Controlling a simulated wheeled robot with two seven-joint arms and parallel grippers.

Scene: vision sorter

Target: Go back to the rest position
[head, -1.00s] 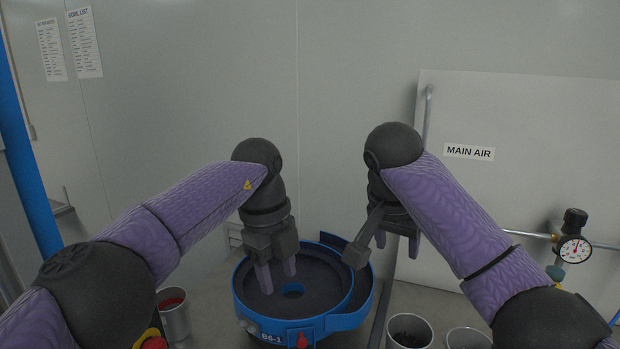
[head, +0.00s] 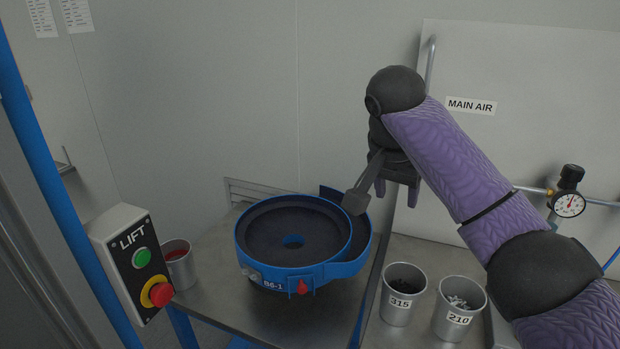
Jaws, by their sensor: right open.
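My right gripper (head: 397,190) hangs fingers down in the head view, above and behind the right side of the round bowl. Its two dark fingers are apart, with nothing seen between them. A dark paddle-shaped piece (head: 357,202) shows beside it, over the bowl's right rim; I cannot tell what it is fixed to. My left arm and gripper are out of view. The blue-rimmed bowl marked B6-1 (head: 262,272) stands on the metal table, its dark inside showing no parts.
A metal cup with red contents (head: 178,268) stands left of the bowl. Cups 315 (head: 398,312) and 210 (head: 450,326) stand at right. A LIFT box (head: 118,258) with green and red buttons is at left, by a blue post (head: 45,170). A gauge (head: 569,204) is at right.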

